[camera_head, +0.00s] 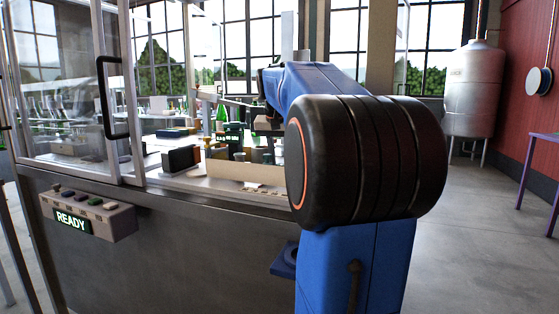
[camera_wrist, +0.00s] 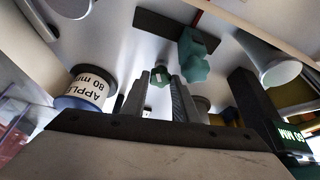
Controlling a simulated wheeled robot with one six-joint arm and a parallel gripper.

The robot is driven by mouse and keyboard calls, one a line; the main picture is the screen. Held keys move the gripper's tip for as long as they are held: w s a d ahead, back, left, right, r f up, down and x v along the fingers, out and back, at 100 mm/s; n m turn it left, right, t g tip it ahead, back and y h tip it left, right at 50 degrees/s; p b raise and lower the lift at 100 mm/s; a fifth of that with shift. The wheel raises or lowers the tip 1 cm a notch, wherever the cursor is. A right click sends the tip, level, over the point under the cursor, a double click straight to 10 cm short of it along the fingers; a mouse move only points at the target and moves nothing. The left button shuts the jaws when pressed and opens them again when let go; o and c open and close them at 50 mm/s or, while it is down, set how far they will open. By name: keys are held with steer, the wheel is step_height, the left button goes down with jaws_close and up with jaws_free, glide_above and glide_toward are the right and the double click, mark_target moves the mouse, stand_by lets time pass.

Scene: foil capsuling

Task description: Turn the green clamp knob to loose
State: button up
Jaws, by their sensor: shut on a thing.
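A small dark-green knob (camera_wrist: 160,75) shows in the wrist view between the tips of my gripper (camera_wrist: 158,86). The two grey fingers are shut on it, one on each side, and partly hide it. Whether the knob stands at loose or tight cannot be read. A larger lobed green part (camera_wrist: 196,56) stands on a dark bar just up and right of the fingers, apart from them. In the head view my blue arm reaches into the machine, and the knob and fingers cannot be made out.
A dark box with a green-lit display (camera_wrist: 291,137) is at the right. In the head view, a glass door with a black handle (camera_head: 113,98) and a READY panel (camera_head: 88,216) flank the opening.

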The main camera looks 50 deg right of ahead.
steer(key=n, duration=0.2)
steer(key=n+t+y, duration=0.1)
steer(key=n, duration=0.3)
steer(key=shift+s+d+t+y, duration=0.25)
steer(key=shift+d+t+y, duration=0.05)
steer(key=shift+t+y, duration=0.1)
steer(key=n+y, duration=0.1)
steer(key=n, duration=0.2)
steer(key=n+y, duration=0.1)
steer(key=n, duration=0.2)
steer(key=shift+d, duration=0.2)
steer(key=o, duration=1.1)
steer(key=shift+r, duration=0.1)
steer(key=v, duration=1.7)
steer(key=shift+s+d, duration=0.2)
steer(key=shift+s, duration=0.05)
